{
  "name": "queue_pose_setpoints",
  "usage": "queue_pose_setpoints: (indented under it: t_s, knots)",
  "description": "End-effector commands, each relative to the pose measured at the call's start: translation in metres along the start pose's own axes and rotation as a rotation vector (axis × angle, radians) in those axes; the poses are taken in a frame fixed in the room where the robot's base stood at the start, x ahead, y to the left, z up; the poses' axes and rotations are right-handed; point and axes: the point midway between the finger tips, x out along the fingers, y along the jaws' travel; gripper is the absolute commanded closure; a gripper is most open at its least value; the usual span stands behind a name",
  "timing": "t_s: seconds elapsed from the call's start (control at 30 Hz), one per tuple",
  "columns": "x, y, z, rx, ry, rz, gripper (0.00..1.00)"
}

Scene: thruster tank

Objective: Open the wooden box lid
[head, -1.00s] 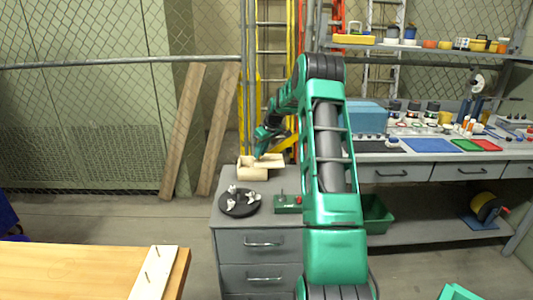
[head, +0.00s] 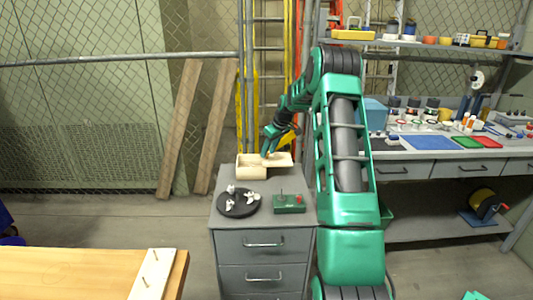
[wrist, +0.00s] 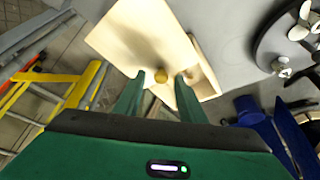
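The pale wooden box (head: 251,172) sits on the grey drawer cabinet. Its flat lid (head: 280,159) lies shifted to the right, off part of the box. In the wrist view, the lid (wrist: 135,38) shows a small round yellowish knob (wrist: 161,75), and part of the box (wrist: 207,70) shows beside it. My gripper (head: 267,153) is at the lid from above. In the wrist view, my gripper's fingers (wrist: 161,76) are apart, with the knob seen between their tips and a gap at each side. The box's inside is mostly hidden.
A black round tray with white propellers (head: 240,203) and a green control box (head: 289,204) stand in front on the cabinet (head: 225,222). A yellow ladder (wrist: 75,85) is close behind. A workbench (head: 400,157) with parts stands to the right.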

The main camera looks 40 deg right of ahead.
Motion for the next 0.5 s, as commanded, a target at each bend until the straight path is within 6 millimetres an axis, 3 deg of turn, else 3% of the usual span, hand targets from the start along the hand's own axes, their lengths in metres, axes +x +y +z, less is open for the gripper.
queue_pose_setpoints:
  t_s: [0.27,0.5]
  knots:
    - [-0.011,0.000,0.000,0.000,0.000,0.000,0.63]
    - [-0.052,0.001,-0.001,0.000,0.001,0.003,0.63]
